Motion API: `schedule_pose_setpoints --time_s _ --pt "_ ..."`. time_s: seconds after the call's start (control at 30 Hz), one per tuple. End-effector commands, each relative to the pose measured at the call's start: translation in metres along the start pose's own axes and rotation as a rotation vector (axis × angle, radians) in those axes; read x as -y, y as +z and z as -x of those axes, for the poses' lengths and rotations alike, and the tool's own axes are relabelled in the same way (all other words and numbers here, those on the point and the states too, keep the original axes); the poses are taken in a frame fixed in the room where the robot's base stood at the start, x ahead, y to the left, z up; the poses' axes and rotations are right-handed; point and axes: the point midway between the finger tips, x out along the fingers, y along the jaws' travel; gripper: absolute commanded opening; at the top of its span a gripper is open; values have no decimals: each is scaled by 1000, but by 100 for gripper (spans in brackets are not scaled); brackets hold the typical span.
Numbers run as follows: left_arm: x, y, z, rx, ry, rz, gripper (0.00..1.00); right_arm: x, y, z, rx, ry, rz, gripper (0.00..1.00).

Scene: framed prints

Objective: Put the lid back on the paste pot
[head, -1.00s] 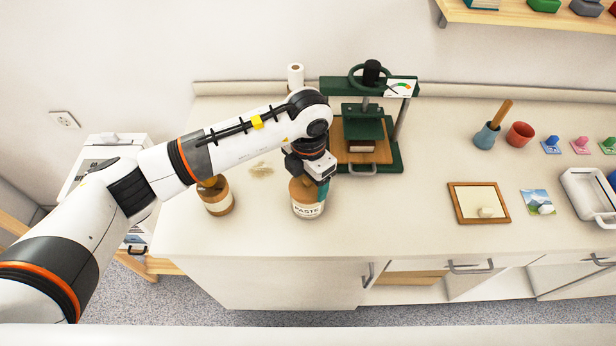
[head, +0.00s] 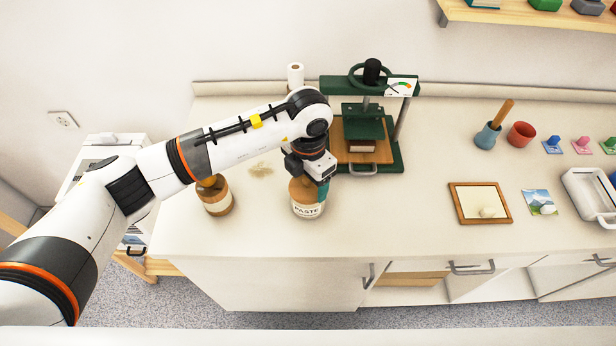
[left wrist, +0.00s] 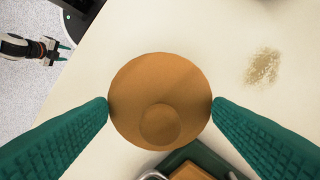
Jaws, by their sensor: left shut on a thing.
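The paste pot (head: 308,211), a brown and cream jar with a PASTE label, stands upright on the counter's left part. My left gripper (head: 314,186) points down right at its top. In the left wrist view the round brown lid with a small knob (left wrist: 158,88) is between the green fingers (left wrist: 160,112), which are shut on its edges. The lid hides the pot below it there, so I cannot tell whether it rests on the rim. My right gripper (left wrist: 64,51) shows small in that view, empty, fingers apart, over the floor.
A second brown-topped jar (head: 217,197) stands left of the pot. A green press (head: 398,142) stands behind and right. A pale crumbly patch (head: 261,170) lies behind the jars. A framed panel (head: 478,203) lies to the right, with clear counter (head: 400,215) between.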

Motion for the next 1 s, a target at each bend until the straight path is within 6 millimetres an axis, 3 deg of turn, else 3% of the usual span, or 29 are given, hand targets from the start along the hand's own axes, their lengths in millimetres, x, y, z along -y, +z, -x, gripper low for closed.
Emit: schedule_pose_setpoints --time_s 0.3,0.37,0.4,1.0 --pt "0 0 0 0 0 0 49 0 0 0 0 0 1 44" --pt "0 0 0 0 0 0 26 0 0 0 0 0 1 44" --pt "0 0 -1 1 0 0 0 0 0 -1 0 0 1 44" --pt "-3 2 -6 10 6 -3 0 1 0 -6 0 -1 1 44"
